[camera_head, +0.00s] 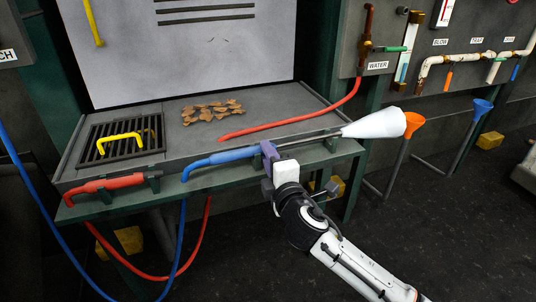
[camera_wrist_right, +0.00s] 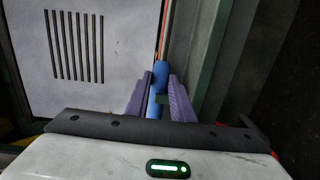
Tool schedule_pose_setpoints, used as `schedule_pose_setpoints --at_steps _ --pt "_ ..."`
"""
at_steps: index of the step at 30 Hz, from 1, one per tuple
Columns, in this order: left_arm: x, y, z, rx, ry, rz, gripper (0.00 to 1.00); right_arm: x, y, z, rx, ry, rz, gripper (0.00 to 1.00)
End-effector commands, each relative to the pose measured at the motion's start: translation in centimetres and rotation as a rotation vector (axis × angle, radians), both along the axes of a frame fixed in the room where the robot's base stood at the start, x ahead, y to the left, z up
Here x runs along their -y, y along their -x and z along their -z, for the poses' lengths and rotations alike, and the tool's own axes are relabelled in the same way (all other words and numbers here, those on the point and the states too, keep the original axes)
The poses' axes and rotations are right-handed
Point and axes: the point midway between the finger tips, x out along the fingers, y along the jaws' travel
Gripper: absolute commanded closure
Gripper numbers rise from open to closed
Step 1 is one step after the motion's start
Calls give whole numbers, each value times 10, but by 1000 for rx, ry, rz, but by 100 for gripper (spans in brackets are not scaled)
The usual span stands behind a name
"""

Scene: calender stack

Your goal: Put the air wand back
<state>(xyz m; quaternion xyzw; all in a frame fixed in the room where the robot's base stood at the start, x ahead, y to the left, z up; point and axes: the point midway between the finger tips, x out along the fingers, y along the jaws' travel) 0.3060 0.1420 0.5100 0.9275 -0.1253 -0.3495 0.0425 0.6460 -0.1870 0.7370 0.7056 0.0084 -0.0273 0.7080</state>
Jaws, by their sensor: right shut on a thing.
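The air wand has a blue handle (camera_head: 222,158), a thin grey rod and a white cone nozzle (camera_head: 374,124) at its right end. A blue hose hangs from the handle's left end. My right gripper (camera_head: 268,155) is shut on the wand near the front end of the handle. In the right wrist view the blue handle (camera_wrist_right: 161,75) shows between the purple fingers (camera_wrist_right: 160,97). The wand lies along the front edge of the bench; I cannot tell whether it touches the small green bracket (camera_head: 331,141) there. My left gripper is not in view.
A red-handled tool (camera_head: 112,183) rests in brackets at the bench's front left. A grate (camera_head: 98,151) with a yellow handle (camera_head: 120,139), brown pieces (camera_head: 210,112) and a red hose (camera_head: 300,118) are on the bench (camera_head: 185,143). Orange (camera_head: 413,122) and blue funnels (camera_head: 482,107) stand right.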

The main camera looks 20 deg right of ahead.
Motion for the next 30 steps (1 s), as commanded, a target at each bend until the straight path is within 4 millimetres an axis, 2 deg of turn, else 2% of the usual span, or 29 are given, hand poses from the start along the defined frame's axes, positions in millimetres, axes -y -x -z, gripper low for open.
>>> schedule_pose_setpoints --at_steps 14,15,18,26,30 --pt "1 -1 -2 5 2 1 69 0 0 -1 3 0 0 100" --pt "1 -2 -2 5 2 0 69 0 0 -1 3 0 0 74" --pt "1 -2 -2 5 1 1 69 0 0 -1 3 0 0 57" --pt "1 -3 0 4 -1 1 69 0 0 2 -2 1 1 57" --pt "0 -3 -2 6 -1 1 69 0 8 1 -4 1 0 57"
